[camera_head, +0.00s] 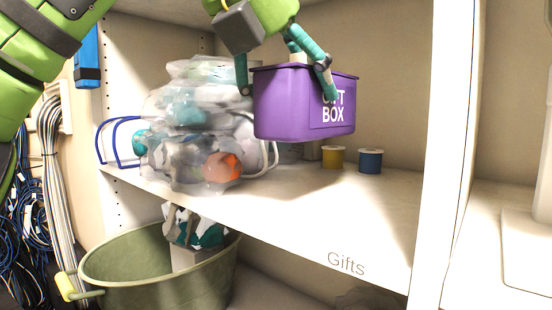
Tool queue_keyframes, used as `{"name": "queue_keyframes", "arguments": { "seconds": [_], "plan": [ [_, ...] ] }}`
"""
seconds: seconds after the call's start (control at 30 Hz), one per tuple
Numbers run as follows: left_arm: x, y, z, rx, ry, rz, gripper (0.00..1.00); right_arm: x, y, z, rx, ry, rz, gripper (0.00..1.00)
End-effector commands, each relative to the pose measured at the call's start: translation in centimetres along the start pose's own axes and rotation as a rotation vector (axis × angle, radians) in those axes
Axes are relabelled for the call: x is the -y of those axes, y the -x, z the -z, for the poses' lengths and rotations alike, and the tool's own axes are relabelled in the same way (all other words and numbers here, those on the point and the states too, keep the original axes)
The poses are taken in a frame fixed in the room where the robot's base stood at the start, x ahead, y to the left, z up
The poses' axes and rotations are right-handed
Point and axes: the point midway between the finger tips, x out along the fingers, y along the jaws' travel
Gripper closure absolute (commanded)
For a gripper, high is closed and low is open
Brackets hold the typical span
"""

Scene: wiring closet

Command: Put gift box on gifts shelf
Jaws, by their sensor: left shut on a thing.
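A purple box (283,110) lettered "GIFT BOX" is in the upper middle of the head view. My left gripper (285,78) comes down from above and is shut on the box's upper rim, with one finger across the front near the lettering. The box hangs over a white shelf (300,200), whose front edge reads "Gifts". The box's underside looks to be above the shelf surface, with a shadow on the shelf at the right. My right gripper is not in view.
A clear bag of mixed items (185,135) stands on the shelf left of the box. A yellow spool (332,158) and a blue spool (370,161) stand behind on the right. The shelf's front right is bare. A green tub (150,285) sits below left.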

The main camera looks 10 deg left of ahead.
Motion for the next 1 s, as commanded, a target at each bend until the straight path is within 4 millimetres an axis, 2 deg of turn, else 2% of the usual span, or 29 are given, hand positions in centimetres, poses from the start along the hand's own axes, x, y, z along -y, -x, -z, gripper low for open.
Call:
{"name": "queue_keyframes", "arguments": {
  "seconds": [0.2,0.7,1.0],
  "plan": [
    [0.4,-2.3,2.4,-0.002,-0.001,0.000,0.66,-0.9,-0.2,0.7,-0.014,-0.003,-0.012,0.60],
    [0.9,-5.3,5.5,0.000,0.001,-0.002,0.66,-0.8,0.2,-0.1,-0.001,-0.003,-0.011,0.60],
    [1.1,-5.8,5.9,0.001,0.002,-0.001,0.66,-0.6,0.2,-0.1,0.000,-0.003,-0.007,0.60]
  ]
}}
